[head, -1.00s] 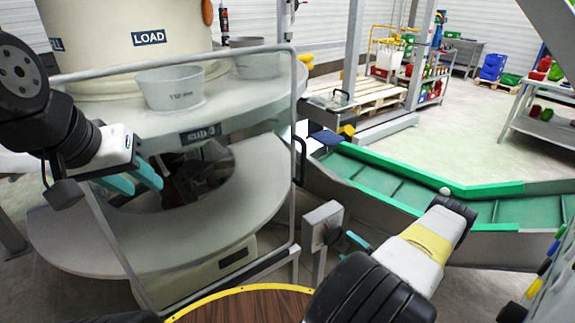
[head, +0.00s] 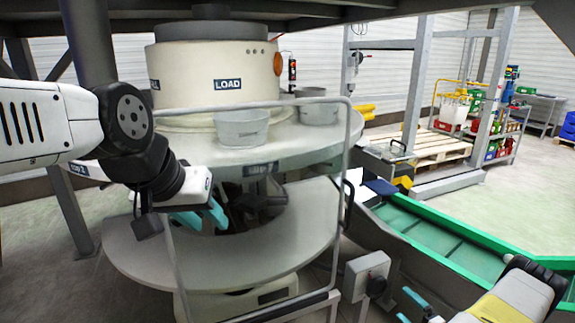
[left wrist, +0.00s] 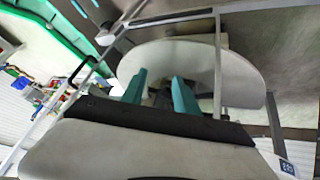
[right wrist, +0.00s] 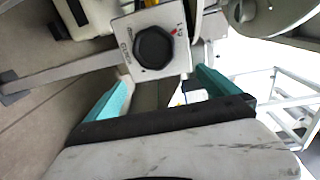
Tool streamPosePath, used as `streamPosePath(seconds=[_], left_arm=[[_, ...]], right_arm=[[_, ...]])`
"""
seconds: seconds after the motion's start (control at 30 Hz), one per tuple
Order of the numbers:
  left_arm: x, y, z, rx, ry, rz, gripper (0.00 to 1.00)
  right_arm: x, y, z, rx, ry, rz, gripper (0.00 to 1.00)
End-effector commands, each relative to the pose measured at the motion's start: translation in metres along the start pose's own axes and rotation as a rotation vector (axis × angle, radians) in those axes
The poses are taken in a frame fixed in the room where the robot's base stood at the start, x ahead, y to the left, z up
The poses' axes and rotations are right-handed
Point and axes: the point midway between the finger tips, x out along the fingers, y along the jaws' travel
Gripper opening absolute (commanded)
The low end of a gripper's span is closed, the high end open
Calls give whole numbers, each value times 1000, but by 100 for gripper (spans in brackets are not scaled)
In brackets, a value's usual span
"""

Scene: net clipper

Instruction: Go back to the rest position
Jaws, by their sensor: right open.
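My left gripper (head: 208,218) is in front of the round white machine (head: 215,70) marked LOAD, near the left upright of its rail guard. Its two teal fingers are apart with nothing between them, as the left wrist view shows too (left wrist: 160,90). My right gripper (head: 408,305) is at the lower right of the head view, partly cut off by the bottom edge. In the right wrist view its teal fingers (right wrist: 163,88) are spread and empty. A grey box with a black knob (right wrist: 153,47) is beyond them.
The grey rail guard (head: 175,265) stands close to my left gripper. The knob box on its post (head: 367,272) is close to my right gripper. The green-edged conveyor (head: 450,245) runs behind my right arm. Grey buckets (head: 242,128) stand on the machine's upper shelf.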

Motion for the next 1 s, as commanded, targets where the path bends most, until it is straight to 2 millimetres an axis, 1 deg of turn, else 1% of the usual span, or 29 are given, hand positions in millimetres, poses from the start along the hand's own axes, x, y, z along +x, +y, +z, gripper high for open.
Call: streamPosePath(seconds=[0.03, 0.17, 0.27, 0.37, 0.47, 0.5, 0.57, 0.6, 0.67, 0.7, 0.73, 0.77, 0.8, 0.87, 0.9, 0.97, 1.0], left_arm=[[0, 0, 0, 0, 0, 0, 36], [0, 0, 0, 0, 0, 0, 36], [0, 0, 0, 0, 0, 0, 36], [0, 0, 0, 0, 0, 0, 36], [0, 0, 0, 0, 0, 0, 36], [0, 0, 0, 0, 0, 0, 36], [0, 0, 0, 0, 0, 0, 36], [0, 0, 0, 0, 0, 0, 36], [0, 0, 0, 0, 0, 0, 36], [0, 0, 0, 0, -1, 0, 36], [0, 0, 0, 0, -1, 0, 36], [0, 0, 0, 0, 0, 0, 36], [0, 0, 0, 0, 0, 0, 36], [0, 0, 0, 0, 0, 0, 36], [0, 0, 0, 0, 0, 0, 36], [0, 0, 0, 0, 0, 0, 36], [0, 0, 0, 0, -1, 0, 36]], right_arm=[[5, -7, -5, -25, 1, 14, 100], [19, -23, -22, -101, 14, 63, 100], [32, -42, -37, -176, 27, 113, 100], [47, -66, -52, -265, 40, 172, 100], [65, -100, -69, -374, 60, 243, 100], [74, -120, -76, -427, 69, 276, 100], [86, -150, -84, -509, 84, 333, 100], [93, -172, -88, -563, 95, 372, 100], [102, -205, -91, -638, 108, 428, 100], [107, -228, -90, -685, 117, 463, 100], [109, -244, -89, -717, 122, 490, 100], [112, -261, -86, -749, 127, 515, 100], [113, -283, -82, -788, 132, 549, 100], [114, -315, -72, -841, 137, 598, 100], [113, -336, -64, -874, 138, 629, 100], [109, -366, -48, -917, 137, 673, 100], [105, -385, -37, -942, 132, 700, 100]])
